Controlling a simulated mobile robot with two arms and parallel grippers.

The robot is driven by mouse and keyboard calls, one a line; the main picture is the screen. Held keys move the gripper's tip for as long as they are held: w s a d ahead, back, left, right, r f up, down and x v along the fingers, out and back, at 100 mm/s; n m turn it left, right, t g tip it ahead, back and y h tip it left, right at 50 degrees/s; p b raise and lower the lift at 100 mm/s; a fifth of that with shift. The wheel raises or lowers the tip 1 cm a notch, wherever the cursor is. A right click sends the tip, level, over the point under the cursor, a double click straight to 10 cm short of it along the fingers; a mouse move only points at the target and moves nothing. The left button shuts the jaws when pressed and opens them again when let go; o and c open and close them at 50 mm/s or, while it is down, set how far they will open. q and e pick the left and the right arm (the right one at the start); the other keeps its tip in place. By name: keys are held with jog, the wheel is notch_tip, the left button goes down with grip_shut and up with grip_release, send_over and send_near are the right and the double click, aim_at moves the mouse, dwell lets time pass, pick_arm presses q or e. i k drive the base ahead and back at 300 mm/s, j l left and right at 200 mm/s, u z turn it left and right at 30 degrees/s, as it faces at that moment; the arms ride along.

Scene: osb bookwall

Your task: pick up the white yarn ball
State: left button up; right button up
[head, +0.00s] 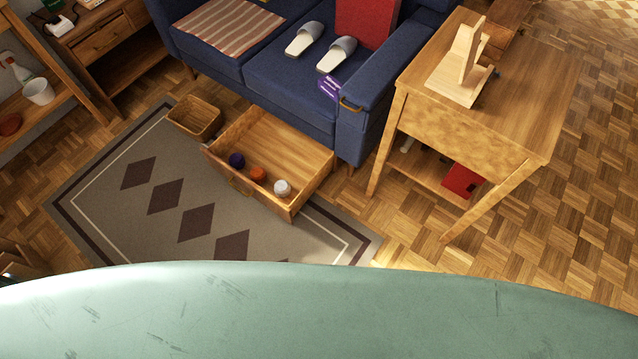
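The white yarn ball (282,187) lies in an open wooden drawer (297,158), close to its front wall at the right end. An orange-red ball (258,174) and a dark blue ball (236,160) lie in the same drawer to its left, in a row along the front. The drawer stands out from under the blue sofa (270,70), over the rug. Neither of my grippers is in the head view.
A patterned rug (90,195) lies in front of the drawer, with a wicker basket (194,117) to the drawer's left. A wooden side table (520,110) stands right of the sofa. Slippers (336,54) lie on the sofa. A pale green surface (310,315) fills the bottom. Parquet at right is clear.

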aim_at(282, 189)
jog(key=i+j+z, duration=0.15)
jog(key=j+z, duration=0.85)
jog(key=j, duration=0.25)
jog(key=j+z, duration=0.5)
jog(key=j, duration=0.2)
